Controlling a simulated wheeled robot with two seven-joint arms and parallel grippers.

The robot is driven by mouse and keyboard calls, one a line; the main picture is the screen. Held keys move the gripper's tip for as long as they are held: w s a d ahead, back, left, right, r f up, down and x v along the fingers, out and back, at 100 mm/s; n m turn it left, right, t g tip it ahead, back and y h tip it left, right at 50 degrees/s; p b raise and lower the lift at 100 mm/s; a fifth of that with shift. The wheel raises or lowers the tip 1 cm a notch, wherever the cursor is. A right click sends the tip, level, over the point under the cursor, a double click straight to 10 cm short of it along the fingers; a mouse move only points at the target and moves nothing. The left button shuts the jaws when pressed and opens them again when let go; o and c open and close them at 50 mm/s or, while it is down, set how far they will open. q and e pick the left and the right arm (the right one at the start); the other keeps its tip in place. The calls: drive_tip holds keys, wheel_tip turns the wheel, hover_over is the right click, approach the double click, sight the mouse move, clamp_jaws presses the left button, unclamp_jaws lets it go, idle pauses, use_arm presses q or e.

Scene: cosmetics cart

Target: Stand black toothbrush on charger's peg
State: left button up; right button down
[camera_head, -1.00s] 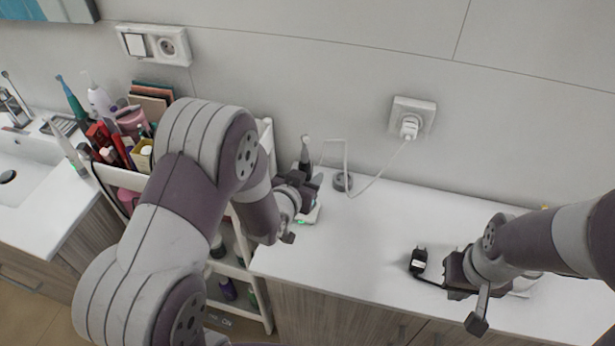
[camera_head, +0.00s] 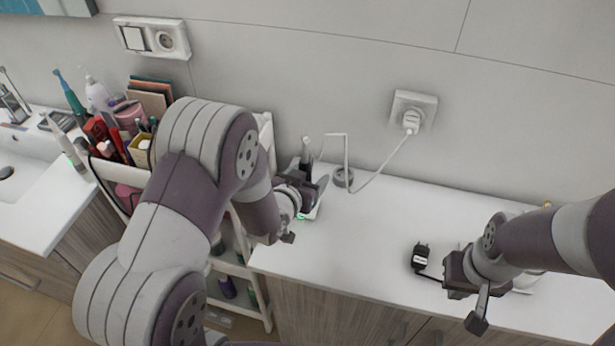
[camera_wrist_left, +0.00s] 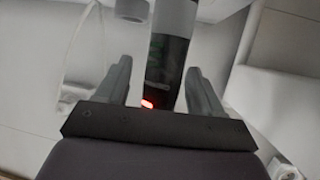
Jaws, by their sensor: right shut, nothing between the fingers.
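The black toothbrush (camera_head: 306,157) stands about upright by the wall at the back of the counter. Its lower part is hidden behind my left gripper (camera_head: 299,193). In the left wrist view the dark handle (camera_wrist_left: 167,65) is between the fingers of my left gripper (camera_wrist_left: 160,85). The fingers are open, with a gap on the handle's left side; contact on its right is unclear. A red light shows low by the handle. My right gripper (camera_head: 466,283) is shut and empty over the right counter.
A white cable runs from the base to the wall plug (camera_head: 411,122). A filled cosmetics cart (camera_head: 114,178) stands left, partly behind my left arm. The middle counter (camera_head: 375,235) is clear.

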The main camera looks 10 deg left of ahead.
use_arm(q)
drive_tip(key=shift+s, duration=0.1)
drive_tip(key=v, duration=1.2)
drive_tip(key=shift+s+r+b, duration=0.15)
drive_tip(key=shift+s+b, duration=0.05)
drive_tip(key=shift+b, duration=0.1)
drive_tip(key=s+f+g, duration=0.1)
drive_tip(key=f, duration=0.1)
drive_tip(key=s+a+f+g+y, duration=0.1)
drive_tip(key=g, duration=0.1)
drive_tip(key=s+a+f+g, duration=0.1)
drive_tip(key=f, duration=0.1)
drive_tip(key=shift+s+f+g, duration=0.3)
drive_tip(key=shift+s+f, duration=0.05)
drive_tip(key=s+g, duration=0.1)
drive_tip(key=s+a+f+n+g+y, duration=0.1)
drive_tip(key=shift+s+g, duration=0.2)
drive_tip(key=shift+g, duration=0.2)
drive_tip(key=shift+s+d+r+n+g, duration=0.1)
drive_tip(key=shift+s+r+n+g, duration=0.1)
drive_tip(key=shift+s+r+g, duration=0.7)
drive_tip(key=shift+s+d+r+n+g, duration=0.15)
drive_tip(key=shift+s+r+g, duration=0.45)
drive_tip(key=shift+r+g, duration=0.6)
